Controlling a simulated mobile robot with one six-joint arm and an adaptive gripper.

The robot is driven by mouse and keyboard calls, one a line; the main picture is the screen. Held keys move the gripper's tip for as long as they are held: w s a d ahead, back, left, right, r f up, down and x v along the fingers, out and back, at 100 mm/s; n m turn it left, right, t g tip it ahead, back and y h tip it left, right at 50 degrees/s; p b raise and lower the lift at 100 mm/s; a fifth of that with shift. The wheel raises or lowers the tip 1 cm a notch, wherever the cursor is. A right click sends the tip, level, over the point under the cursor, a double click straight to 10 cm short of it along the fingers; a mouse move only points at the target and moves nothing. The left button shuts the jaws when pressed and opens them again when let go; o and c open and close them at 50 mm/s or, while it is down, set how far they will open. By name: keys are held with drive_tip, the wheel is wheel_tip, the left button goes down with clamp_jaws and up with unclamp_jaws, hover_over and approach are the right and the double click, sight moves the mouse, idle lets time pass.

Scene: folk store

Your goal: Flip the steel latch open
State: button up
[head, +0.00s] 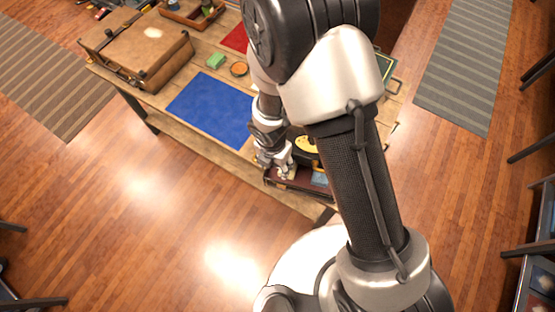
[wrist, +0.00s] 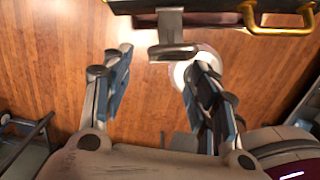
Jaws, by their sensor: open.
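In the wrist view a steel latch (wrist: 172,32) with a looped end sits on the dark edge of a case (wrist: 220,18) along the top of the picture. My gripper (wrist: 160,62) is open and empty, its two fingers on either side of the latch's loop in the picture and lower in view. I cannot tell whether they touch it. In the head view my gripper (head: 280,165) is at the small dark red case (head: 289,182) at the table's near edge. The latch cannot be made out there.
A brass handle (wrist: 284,25) is right of the latch. On the wooden table (head: 160,98) lie a blue mat (head: 210,108), a brown leather case (head: 140,50), a green block (head: 215,61) and a small round dish (head: 239,69). The wooden floor before the table is clear.

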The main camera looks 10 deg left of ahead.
drive_tip(key=s+a+r+p, duration=0.2)
drive_tip(key=s+r+p, duration=0.4)
drive_tip(key=r, duration=0.4)
drive_tip(key=shift+s+a+r+p, duration=0.35)
drive_tip(key=shift+s, duration=0.45)
drive_tip(key=shift+w, duration=0.1)
idle(1.2)
drive_tip(key=w+d+r+m+t+b, duration=0.25)
drive_tip(key=w+d+m+b, duration=0.45)
drive_tip(key=d+m+b, duration=0.75)
drive_tip(key=s+d+f+m+t+b, duration=0.1)
drive_tip(key=s+d+f+m+b, duration=0.1)
drive_tip(key=s+d+m+b, duration=0.7)
drive_tip(key=d+m+b, duration=0.1)
drive_tip(key=m+b, duration=0.7)
drive_tip(key=shift+s+f+b, duration=0.3)
drive_tip(key=shift+f+b, duration=0.05)
drive_tip(key=shift+f, duration=0.05)
